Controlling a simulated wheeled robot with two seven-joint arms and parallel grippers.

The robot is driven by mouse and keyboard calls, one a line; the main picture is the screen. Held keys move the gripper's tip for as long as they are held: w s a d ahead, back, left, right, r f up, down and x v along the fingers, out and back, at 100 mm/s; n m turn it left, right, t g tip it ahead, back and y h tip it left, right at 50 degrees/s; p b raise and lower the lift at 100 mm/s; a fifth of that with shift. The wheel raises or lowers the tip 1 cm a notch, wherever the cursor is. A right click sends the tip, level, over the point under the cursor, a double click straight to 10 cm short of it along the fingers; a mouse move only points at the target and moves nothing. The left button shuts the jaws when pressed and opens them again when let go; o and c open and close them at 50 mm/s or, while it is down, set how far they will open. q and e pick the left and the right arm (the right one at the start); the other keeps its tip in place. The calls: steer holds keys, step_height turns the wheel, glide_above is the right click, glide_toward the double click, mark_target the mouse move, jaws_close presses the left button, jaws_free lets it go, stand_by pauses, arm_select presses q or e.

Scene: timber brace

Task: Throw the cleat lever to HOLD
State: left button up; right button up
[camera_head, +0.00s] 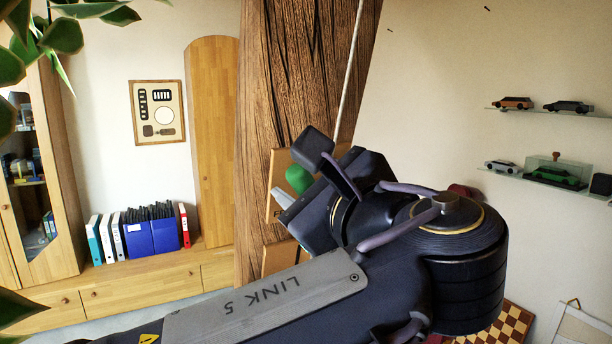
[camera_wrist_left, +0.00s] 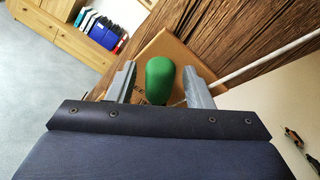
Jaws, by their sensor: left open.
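The cleat lever shows as a green rounded knob (camera_head: 299,179) in front of a tan board (camera_head: 279,205) on the dark timber post (camera_head: 295,70). In the left wrist view the green knob (camera_wrist_left: 160,82) stands between the two grey fingers of my left gripper (camera_wrist_left: 159,68), with a gap on each side. Part of a label, seemingly ending in "EE", shows on the board (camera_wrist_left: 165,48) beside it. In the head view my left gripper (camera_head: 285,197) is at the knob, largely hidden by my wrist. The lever's base is hidden. My right gripper is out of view.
A pale rope (camera_head: 351,65) runs down to behind my left wrist. Glass shelves with model cars (camera_head: 566,106) are on the right wall. A low cabinet (camera_head: 150,275) with binders (camera_head: 151,232) stands at the left. Leaves (camera_head: 60,35) hang at the upper left.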

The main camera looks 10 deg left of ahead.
arm_select(q)
steer(key=shift+w+a, duration=0.15)
steer(key=shift+a, duration=0.1)
jaws_close()
